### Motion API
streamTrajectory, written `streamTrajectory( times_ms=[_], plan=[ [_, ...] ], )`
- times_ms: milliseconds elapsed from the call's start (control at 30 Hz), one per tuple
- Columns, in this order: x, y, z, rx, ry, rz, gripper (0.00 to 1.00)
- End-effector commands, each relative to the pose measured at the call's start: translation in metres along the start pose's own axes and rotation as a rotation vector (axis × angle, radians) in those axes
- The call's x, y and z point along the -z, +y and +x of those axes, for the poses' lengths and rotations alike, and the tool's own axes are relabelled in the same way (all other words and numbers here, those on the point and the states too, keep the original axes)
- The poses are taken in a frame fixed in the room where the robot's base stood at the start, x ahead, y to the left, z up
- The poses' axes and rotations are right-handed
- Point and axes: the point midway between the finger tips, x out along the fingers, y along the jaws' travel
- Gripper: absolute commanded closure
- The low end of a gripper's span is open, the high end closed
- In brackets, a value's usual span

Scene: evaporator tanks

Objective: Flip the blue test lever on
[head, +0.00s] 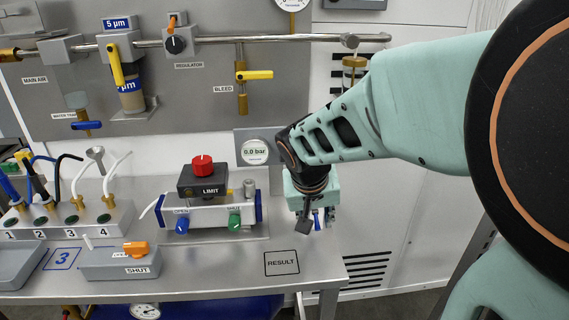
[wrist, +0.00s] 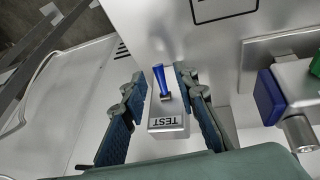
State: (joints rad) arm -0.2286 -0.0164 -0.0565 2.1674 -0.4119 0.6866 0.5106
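The blue test lever (wrist: 160,78) stands on a small grey box (wrist: 169,122) marked TEST in the wrist view. My gripper (wrist: 160,80) is open, with one finger on each side of the lever and box. Gaps show between the lever and both fingers. The TEST box is mostly hidden there.
A valve block with a LIMIT unit (head: 203,181) and blue and green knobs stands left of my gripper. A gauge (head: 255,152) is behind it. The RESULT square (head: 281,263) on the bench is clear. A grey OPEN/SHUT box (head: 120,263) sits at front left.

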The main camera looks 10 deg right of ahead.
Motion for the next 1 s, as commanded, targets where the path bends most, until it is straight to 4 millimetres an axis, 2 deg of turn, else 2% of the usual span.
streamTrajectory(
  times_ms=[367,633,1000],
  plan=[
    [-0.0028,-0.0008,0.0033,0.000,0.000,0.000,0.73],
    [-0.0028,-0.0007,0.0034,0.000,-0.001,0.000,1.00],
    [-0.0017,-0.0003,0.0014,-0.001,-0.017,-0.003,1.00]
  ],
)
